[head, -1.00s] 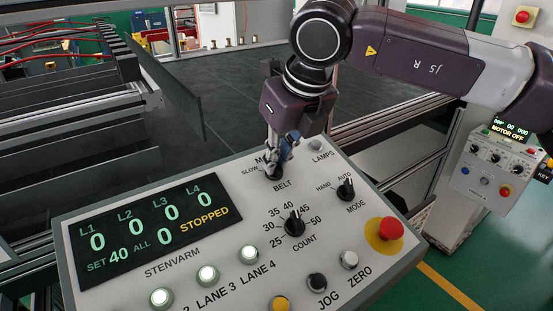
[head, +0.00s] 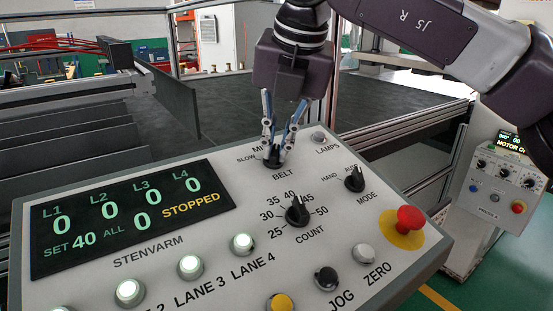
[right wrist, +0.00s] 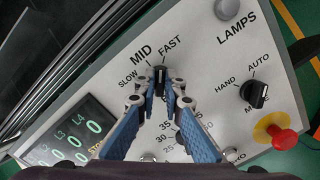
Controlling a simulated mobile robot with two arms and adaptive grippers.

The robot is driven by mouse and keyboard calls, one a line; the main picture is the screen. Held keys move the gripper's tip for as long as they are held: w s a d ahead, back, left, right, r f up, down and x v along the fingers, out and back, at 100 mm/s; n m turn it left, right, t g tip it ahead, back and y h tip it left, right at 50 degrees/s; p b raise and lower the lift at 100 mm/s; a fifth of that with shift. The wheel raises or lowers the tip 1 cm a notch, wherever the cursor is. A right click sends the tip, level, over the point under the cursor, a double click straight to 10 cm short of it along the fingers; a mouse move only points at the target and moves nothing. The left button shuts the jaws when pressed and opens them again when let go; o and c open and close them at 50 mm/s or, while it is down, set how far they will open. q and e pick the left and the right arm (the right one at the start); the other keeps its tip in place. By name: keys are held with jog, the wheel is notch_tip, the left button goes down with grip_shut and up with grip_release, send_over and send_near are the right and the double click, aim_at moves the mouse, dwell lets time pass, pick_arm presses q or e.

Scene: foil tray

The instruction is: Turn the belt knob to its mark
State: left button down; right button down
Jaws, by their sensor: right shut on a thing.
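The belt knob (head: 272,160) is a small black knob at the top of the sloping control panel (head: 340,235), above the word BELT. In the right wrist view the knob (right wrist: 160,79) has a light pointer line aimed roughly up the picture, near the marks MID and FAST; exactly which mark it meets is hard to tell. SLOW is further left. My right gripper (head: 278,156) comes down from above, its two blue-padded fingers on either side of the knob and shut on it. My left gripper is not in view.
A count knob (head: 297,213), a mode knob (head: 354,179) and a red stop button (head: 410,219) are nearby on the panel. The display (head: 130,219) reads STOPPED. Lit lane buttons (head: 190,266) line the lower left. A dark conveyor bed (head: 230,110) lies behind.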

jog(key=shift+r+m+b, duration=0.1)
jog(key=shift+m+b, duration=0.45)
jog(key=shift+m, duration=0.35)
jog(key=c, duration=2)
grip_release()
jog(key=shift+c, duration=0.2)
jog(key=v, duration=1.2)
